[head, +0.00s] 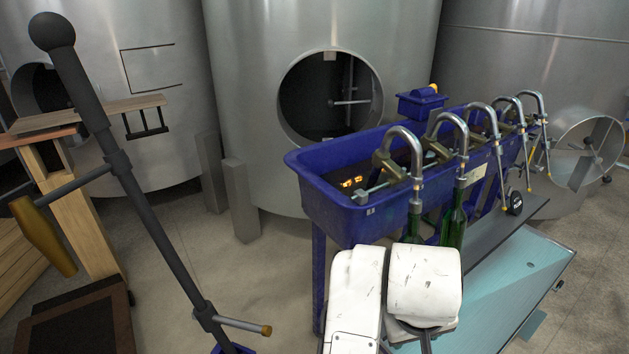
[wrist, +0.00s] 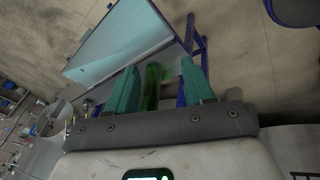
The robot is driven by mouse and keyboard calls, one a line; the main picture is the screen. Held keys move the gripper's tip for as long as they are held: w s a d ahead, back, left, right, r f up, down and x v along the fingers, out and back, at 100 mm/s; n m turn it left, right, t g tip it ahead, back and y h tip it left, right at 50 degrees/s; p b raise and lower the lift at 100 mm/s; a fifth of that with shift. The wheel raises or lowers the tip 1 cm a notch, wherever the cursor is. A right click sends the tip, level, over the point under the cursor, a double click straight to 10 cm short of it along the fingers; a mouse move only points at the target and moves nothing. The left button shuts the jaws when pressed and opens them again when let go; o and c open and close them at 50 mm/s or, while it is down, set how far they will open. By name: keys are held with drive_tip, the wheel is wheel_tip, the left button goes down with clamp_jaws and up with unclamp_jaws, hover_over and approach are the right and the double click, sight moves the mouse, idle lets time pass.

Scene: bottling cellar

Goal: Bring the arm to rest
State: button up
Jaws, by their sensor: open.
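My white arm (head: 425,285) stands in front of the bottling machine in the head view and hides what is behind it; my gripper does not show there. In the wrist view my gripper (wrist: 158,64) is open, with its two teal fingers apart. A green bottle (wrist: 152,88) shows in the space between the fingers, with a gap on either side. I cannot tell how deep between them it stands. In the head view two dark green bottles, a left one (head: 415,224) and a right one (head: 453,222), stand under the nearest spouts.
The blue filler trough (head: 335,205) with several curved metal spouts runs from centre to right. A pale teal tray surface (head: 520,270) lies below it at right. A dark post with crank handles (head: 150,225) rises at left. Steel tanks (head: 265,80) stand behind. Floor between post and trough is clear.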

drive_tip(key=s+d+f+h, duration=0.1)
drive_tip(key=s+d+f, duration=0.25)
drive_tip(key=d, duration=0.35)
drive_tip(key=s+d+f+h, duration=0.1)
drive_tip(key=s+d+f, duration=0.25)
drive_tip(key=d, duration=0.45)
drive_tip(key=s+a+f+g+y, duration=0.1)
drive_tip(key=s+a+f+y, duration=0.1)
drive_tip(key=s+f, duration=0.4)
drive_tip(key=s+a+f+m+g+y, duration=0.1)
drive_tip(key=s+f, duration=0.5)
drive_tip(key=s, duration=0.6)
drive_tip(key=shift+s+a+f+m+y, duration=0.15)
drive_tip(key=shift+s+a+m+y, duration=0.2)
drive_tip(key=shift+y, duration=0.25)
